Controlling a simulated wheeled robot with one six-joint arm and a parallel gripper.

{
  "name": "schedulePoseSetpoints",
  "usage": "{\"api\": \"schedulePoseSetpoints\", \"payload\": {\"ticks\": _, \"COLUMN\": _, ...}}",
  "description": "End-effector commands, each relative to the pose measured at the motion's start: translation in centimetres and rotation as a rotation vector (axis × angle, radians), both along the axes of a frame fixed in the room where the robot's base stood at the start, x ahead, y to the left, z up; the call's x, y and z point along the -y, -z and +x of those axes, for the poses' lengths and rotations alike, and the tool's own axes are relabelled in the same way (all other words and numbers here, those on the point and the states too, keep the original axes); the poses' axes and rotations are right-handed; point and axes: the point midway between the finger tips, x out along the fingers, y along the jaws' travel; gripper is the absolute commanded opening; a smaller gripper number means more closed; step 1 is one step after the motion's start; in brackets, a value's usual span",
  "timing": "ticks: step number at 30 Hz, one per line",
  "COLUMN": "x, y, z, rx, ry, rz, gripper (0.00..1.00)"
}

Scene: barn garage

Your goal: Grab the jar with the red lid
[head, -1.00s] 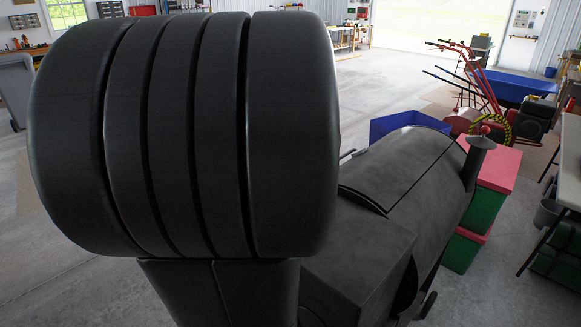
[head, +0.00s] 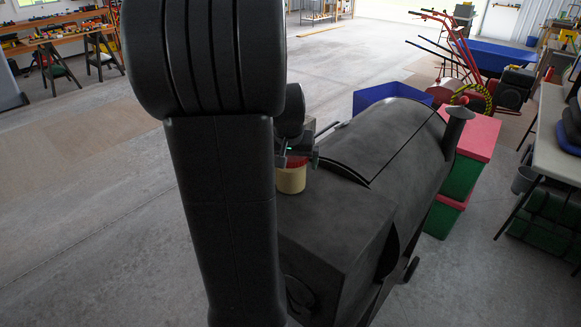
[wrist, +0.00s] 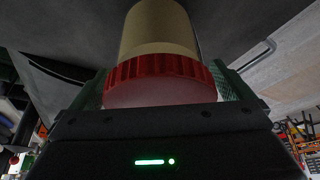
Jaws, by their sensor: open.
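The jar with the red lid (head: 291,178) has a cream body and stands upright on the flat box end of a black barrel smoker (head: 335,225). My gripper (head: 297,160) is above it, pointing down, with its fingers at the height of the lid. In the wrist view the red lid (wrist: 160,78) lies between the two green-padded fingers, one on each side. The fingers are open around the lid. My arm hides the left part of the smoker in the head view.
The smoker's rounded barrel and chimney (head: 457,130) rise to the right. A blue bin (head: 385,97) and red-lidded green crates (head: 462,170) stand behind it. A grey table (head: 557,150) is at the right edge. The concrete floor at left is clear.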

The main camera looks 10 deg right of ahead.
Motion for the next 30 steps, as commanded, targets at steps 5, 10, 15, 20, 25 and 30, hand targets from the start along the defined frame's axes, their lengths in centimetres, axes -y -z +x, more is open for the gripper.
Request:
{"api": "schedulePoseSetpoints", "payload": {"ticks": 5, "x": 0.1, "y": 0.6, "z": 0.2, "rx": 0.001, "ry": 0.000, "rz": 0.000, "gripper": 1.00}}
{"api": "schedulePoseSetpoints", "payload": {"ticks": 10, "x": 0.1, "y": 0.6, "z": 0.2, "rx": 0.001, "ry": 0.000, "rz": 0.000, "gripper": 0.96}}
{"api": "schedulePoseSetpoints", "payload": {"ticks": 15, "x": 0.1, "y": 0.6, "z": 0.2, "rx": 0.000, "ry": 0.000, "rz": 0.000, "gripper": 0.63}}
{"api": "schedulePoseSetpoints", "payload": {"ticks": 20, "x": 0.1, "y": 0.5, "z": 0.2, "rx": 0.001, "ry": 0.000, "rz": 0.000, "gripper": 0.49}}
{"api": "schedulePoseSetpoints", "payload": {"ticks": 25, "x": 0.1, "y": 0.3, "z": 0.2, "rx": 0.002, "ry": 0.001, "rz": 0.000, "gripper": 0.49}}
{"api": "schedulePoseSetpoints", "payload": {"ticks": 30, "x": 0.1, "y": -2.0, "z": 0.3, "rx": 0.008, "ry": 0.001, "rz": -0.001, "gripper": 0.49}}
